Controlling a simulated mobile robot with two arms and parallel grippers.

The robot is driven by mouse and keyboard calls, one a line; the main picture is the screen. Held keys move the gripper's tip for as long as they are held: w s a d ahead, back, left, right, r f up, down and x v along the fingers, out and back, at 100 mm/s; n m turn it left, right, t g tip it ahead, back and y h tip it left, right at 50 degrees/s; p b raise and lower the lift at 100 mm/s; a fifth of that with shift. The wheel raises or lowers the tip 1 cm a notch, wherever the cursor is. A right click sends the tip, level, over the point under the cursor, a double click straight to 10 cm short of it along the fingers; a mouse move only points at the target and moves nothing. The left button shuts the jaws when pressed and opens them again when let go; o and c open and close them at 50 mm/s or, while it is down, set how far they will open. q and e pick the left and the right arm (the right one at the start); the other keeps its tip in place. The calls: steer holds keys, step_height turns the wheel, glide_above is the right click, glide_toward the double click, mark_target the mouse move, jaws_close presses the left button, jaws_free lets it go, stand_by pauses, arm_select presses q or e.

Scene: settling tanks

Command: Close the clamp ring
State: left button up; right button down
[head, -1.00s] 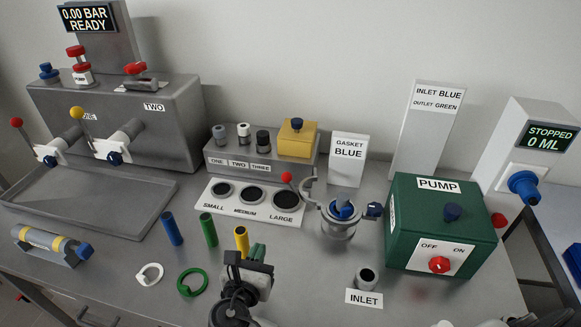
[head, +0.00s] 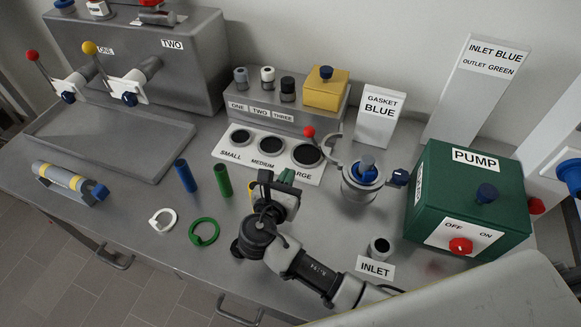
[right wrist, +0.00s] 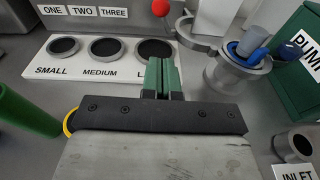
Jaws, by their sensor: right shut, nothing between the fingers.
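The grey clamp ring (head: 333,172) stands open, its curved half swung out to the left of the metal housing (head: 362,192). Its red knob (head: 309,132) sticks up at the back left. A blue-topped part (head: 366,165) sits in the housing mouth, and a blue knob (head: 400,177) is on its right side. The right wrist view also shows the open clamp ring (right wrist: 196,38) and the housing (right wrist: 238,78) ahead and to the right. My right gripper (head: 287,176) is shut and empty, left of the housing and apart from it; its green fingers (right wrist: 162,78) point forward. My left gripper is out of view.
The green pump box (head: 470,205) stands right of the housing, with the INLET port (head: 379,249) in front. The sizing plate (head: 232,152) lies behind my gripper. Blue (head: 185,175) and green (head: 222,180) tubes stand to the left. White (head: 162,220) and green (head: 204,232) rings lie nearby.

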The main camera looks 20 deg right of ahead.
steer(key=shift+r+p+x, duration=0.25)
steer(key=shift+p+x, duration=0.15)
steer(key=shift+x, duration=1.55)
steer(key=shift+r+p+x, duration=0.2)
steer(key=shift+p+x, duration=0.15)
steer(key=shift+x, duration=1.6)
steer(key=shift+r+p+x, duration=0.25)
steer(key=shift+p+x, duration=0.15)
steer(key=shift+x, duration=1.55)
steer(key=shift+f, duration=0.1)
steer(key=shift+w+d, duration=0.1)
